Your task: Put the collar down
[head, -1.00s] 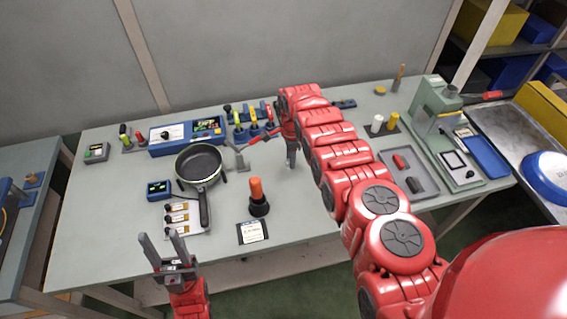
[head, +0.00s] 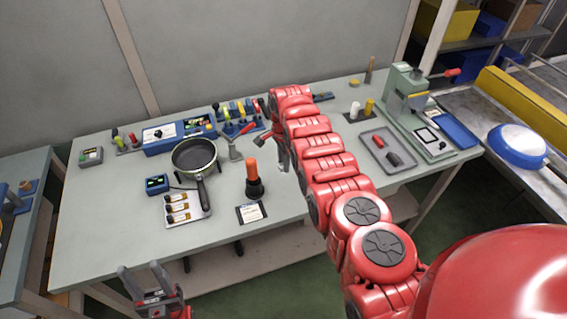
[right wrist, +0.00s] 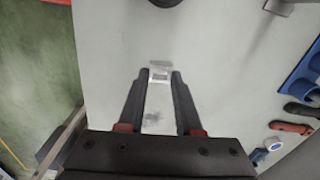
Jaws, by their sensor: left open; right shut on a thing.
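My right gripper (right wrist: 160,76) points down over the grey tabletop, its two fingers closed on a small pale, silvery piece, which I take to be the collar (right wrist: 160,71). The piece sits between the fingertips; whether it touches the table I cannot tell. In the head view my right gripper (head: 283,160) is right of the orange-handled tool with a black base (head: 253,180), and the collar cannot be made out there. My left gripper (head: 139,268) is open and empty, low in front of the table's front edge.
A black frying pan (head: 194,157) stands left of centre, with a tray of small vials (head: 181,208) in front. A white card (head: 250,212) lies near the front edge. A grey tray (head: 398,166) and a green press (head: 405,90) are at the right. Table between is mostly clear.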

